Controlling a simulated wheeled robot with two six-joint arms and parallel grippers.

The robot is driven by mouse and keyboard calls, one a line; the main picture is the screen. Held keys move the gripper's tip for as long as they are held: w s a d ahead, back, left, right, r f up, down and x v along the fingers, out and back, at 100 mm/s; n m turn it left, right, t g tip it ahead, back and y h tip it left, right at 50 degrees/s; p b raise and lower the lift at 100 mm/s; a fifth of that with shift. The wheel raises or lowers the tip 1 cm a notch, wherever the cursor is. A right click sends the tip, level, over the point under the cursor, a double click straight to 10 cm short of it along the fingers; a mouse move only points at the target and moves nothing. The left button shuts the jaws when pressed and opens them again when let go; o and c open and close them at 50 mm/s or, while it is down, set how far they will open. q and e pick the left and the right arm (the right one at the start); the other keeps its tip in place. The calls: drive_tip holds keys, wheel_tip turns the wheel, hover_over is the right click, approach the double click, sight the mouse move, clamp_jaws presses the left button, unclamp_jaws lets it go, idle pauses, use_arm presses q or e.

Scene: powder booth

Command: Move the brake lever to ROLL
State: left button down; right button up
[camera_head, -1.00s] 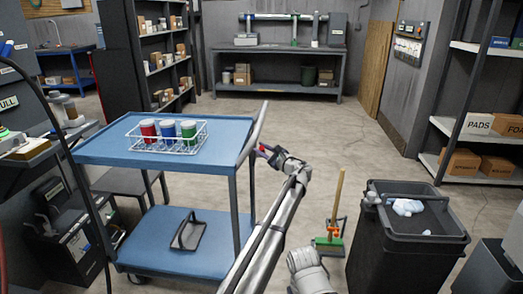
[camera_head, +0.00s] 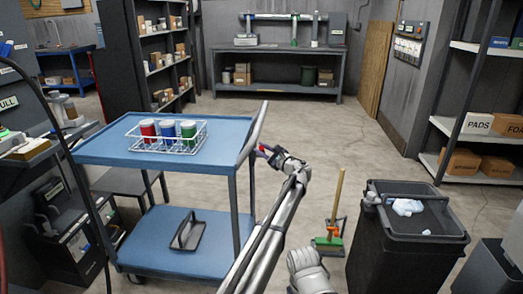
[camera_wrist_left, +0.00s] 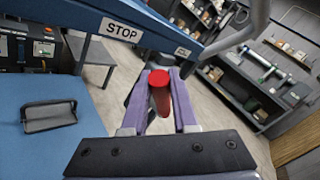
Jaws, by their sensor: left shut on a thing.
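The blue cart (camera_head: 165,147) stands left of centre, and its brake lever sits at its right end under the grey push handle. In the left wrist view the lever shows a red knob (camera_wrist_left: 160,79) between the purple fingers. My left gripper (camera_head: 267,152) is shut on the brake lever; it also shows in the left wrist view (camera_wrist_left: 160,105). A STOP label (camera_wrist_left: 122,30) is on the cart's blue edge, with a second, smaller label (camera_wrist_left: 183,52) to its right, too small to read surely. My right gripper is out of view.
A white wire rack (camera_head: 170,148) with several capped jars sits on the cart top. A black bin (camera_head: 405,240) and a green broom (camera_head: 328,243) stand to the right. Open concrete floor lies behind my left arm.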

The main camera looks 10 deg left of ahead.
use_arm(q)
drive_tip(key=w+r+m+p, duration=0.1)
drive_tip(key=p, duration=0.2)
drive_tip(key=shift+r+g+h+p, duration=0.3)
drive_tip(key=shift+h, duration=0.1)
drive_tip(key=shift+w+m+g+h+p, duration=0.35)
drive_tip(key=shift+m+p, duration=0.15)
drive_tip(key=shift+p, duration=0.3)
drive_tip(key=shift+f, duration=0.1)
drive_tip(key=c, duration=0.7)
unclamp_jaws()
